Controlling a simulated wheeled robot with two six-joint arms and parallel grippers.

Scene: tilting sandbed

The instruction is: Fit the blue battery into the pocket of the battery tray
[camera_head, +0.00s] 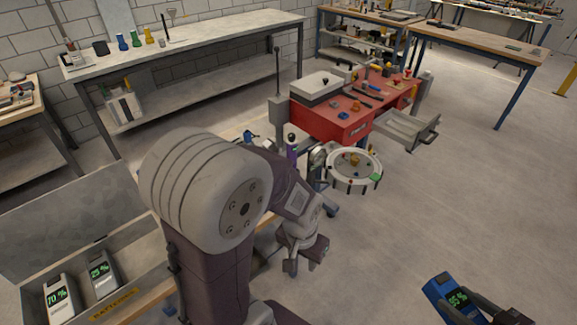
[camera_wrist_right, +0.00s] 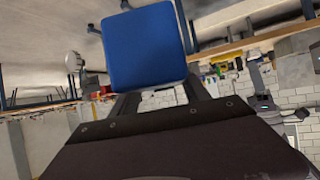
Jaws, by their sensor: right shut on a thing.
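The blue battery (camera_head: 441,295) has a dark screen with green digits that seem to read 95 %. My right gripper (camera_head: 482,311) is shut on it at the bottom right of the head view, over open floor. In the right wrist view the blue battery (camera_wrist_right: 146,46) stands up between the two dark fingers. My left gripper (camera_head: 303,262) is empty, with its fingers apart, right of my large arm joint. A grey box (camera_head: 140,287) with a yellow label, seemingly "Batteries", holds two grey batteries reading 70 % (camera_head: 58,298) and 25 % (camera_head: 101,272). I cannot make out an empty pocket; my left arm hides part of this area.
A red workbench (camera_head: 330,124) with tools and an open drawer (camera_head: 405,128) stands beyond. A round white tray (camera_head: 354,170) with small parts is in front of it. A long grey bench (camera_head: 190,45) lines the wall. The floor at right is clear.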

